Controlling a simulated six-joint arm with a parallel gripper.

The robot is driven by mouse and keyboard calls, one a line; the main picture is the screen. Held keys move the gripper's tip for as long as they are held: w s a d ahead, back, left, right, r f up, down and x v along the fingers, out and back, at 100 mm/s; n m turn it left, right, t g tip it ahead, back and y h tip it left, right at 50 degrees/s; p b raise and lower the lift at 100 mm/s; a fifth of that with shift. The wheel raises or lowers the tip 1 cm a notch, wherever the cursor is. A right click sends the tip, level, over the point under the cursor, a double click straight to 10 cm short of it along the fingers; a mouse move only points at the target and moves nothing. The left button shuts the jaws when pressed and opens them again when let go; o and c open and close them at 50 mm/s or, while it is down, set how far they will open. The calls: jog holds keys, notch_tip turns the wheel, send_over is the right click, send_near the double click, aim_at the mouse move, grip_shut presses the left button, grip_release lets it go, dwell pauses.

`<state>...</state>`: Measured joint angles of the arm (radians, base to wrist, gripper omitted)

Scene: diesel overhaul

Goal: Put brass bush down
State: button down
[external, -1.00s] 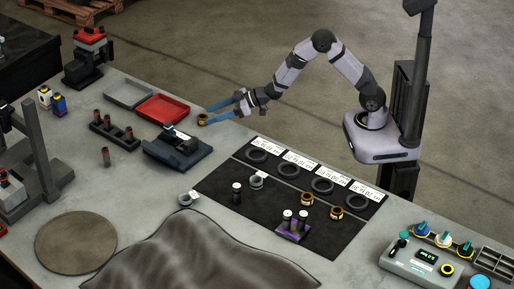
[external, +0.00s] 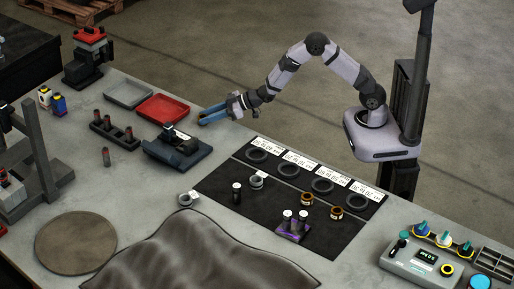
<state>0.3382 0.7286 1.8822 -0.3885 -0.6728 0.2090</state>
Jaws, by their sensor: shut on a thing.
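My gripper (external: 203,118) points left and slightly down over the far part of the bench, just right of the red tray. Its blue fingers are shut on the brass bush, which the fingers now almost wholly hide; whether it touches the bench I cannot tell. Two other brass-coloured rings lie on the black mat: one ring (external: 307,198) near the middle and a second ring (external: 336,212) to its right.
The red tray (external: 163,108) and a grey tray (external: 128,93) lie left of my gripper. A dark blue fixture (external: 178,152) stands just in front. The black mat (external: 222,186) carries labelled dark rings, a grey ring and small cylinders. Bare bench lies between fixture and mat.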

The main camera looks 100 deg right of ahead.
jog(key=shift+r, duration=0.1)
notch_tip(320, 180, up, 10)
dwell(0.5)
